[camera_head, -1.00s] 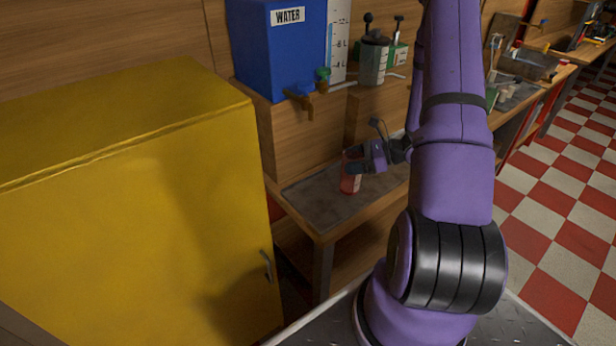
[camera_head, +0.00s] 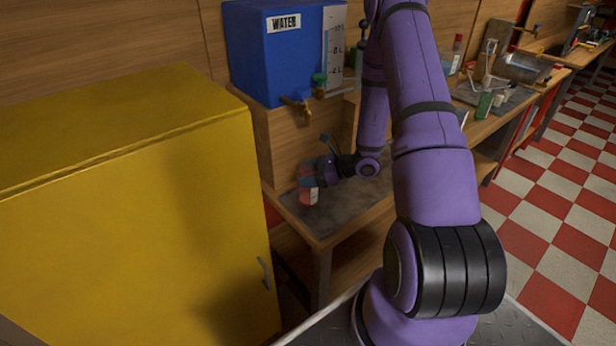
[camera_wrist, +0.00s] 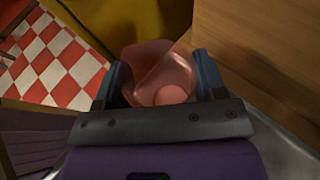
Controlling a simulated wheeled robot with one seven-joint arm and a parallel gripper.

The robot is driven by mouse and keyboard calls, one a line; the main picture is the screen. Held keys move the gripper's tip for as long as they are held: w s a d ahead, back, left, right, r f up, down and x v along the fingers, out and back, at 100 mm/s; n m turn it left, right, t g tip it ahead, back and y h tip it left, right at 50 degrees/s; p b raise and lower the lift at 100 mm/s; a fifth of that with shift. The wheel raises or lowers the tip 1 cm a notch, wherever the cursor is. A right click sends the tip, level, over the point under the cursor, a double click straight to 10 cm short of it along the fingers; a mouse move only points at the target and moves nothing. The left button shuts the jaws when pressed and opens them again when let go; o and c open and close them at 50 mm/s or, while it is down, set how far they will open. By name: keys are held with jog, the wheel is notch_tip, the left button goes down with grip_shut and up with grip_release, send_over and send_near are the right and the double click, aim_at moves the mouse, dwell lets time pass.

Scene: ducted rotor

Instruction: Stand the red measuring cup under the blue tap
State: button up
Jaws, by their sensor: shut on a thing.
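The red measuring cup (camera_head: 308,191) is upright and translucent, at the left part of the grey bench top (camera_head: 335,213). I cannot tell whether its base touches the bench. My gripper (camera_head: 308,180) is shut on the cup from the right. In the wrist view the cup (camera_wrist: 160,75) sits between the two fingers of my gripper (camera_wrist: 165,82), and its inside looks empty.
A yellow cabinet (camera_head: 130,210) stands close on the left. A wooden block (camera_head: 290,145) under the tank rises behind the cup. Bottles and small containers (camera_head: 490,98) stand on the benches at the right. The bench top right of the cup looks clear.

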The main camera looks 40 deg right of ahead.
jog(key=shift+f, duration=0.4)
jog(key=o, duration=1)
jog(key=shift+f, duration=0.15)
jog(key=shift+o, duration=0.2)
